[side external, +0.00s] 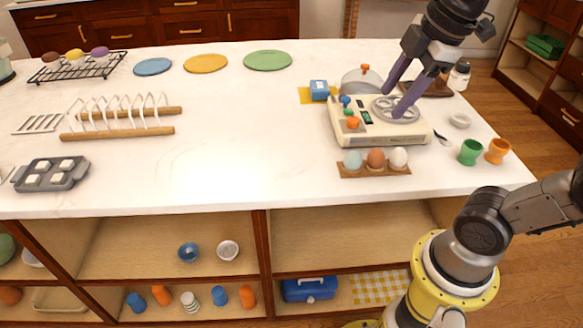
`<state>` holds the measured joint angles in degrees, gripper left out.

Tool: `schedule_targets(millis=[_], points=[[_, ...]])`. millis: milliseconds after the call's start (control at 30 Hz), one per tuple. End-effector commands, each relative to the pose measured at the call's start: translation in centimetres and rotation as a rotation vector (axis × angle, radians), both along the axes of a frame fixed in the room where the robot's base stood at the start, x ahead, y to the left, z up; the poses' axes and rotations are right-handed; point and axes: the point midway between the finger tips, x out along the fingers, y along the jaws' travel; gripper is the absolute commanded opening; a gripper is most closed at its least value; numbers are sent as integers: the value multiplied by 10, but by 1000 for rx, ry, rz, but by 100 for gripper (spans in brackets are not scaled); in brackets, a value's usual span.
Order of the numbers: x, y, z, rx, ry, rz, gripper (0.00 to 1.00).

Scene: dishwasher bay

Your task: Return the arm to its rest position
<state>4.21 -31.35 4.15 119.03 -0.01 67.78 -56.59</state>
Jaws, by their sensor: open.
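My gripper (393,105), with two purple fingers, points down at the right side of the counter (270,120). Its fingers are apart, and I see nothing between them. The fingertips are at or just above the round grey tray (411,114) on a cream appliance (384,136). I cannot tell whether they touch it. My arm reaches in from the right.
A wooden holder with several eggs (375,159) stands in front of the appliance. A clear lid with an orange knob (364,72) is behind it. Green (470,152) and orange (497,151) cups stand at the right edge. The counter's middle is clear.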

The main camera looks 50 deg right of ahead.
Motion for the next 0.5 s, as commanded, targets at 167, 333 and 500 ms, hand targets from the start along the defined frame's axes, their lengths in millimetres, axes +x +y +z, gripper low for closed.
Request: schedule_targets(millis=[167, 333, 500], points=[[-41, 14, -40, 154, -92, -306, 53], [-54, 16, -72, 292, -116, -605, 53], [-49, 16, -77, 377, -136, -782, 53]])
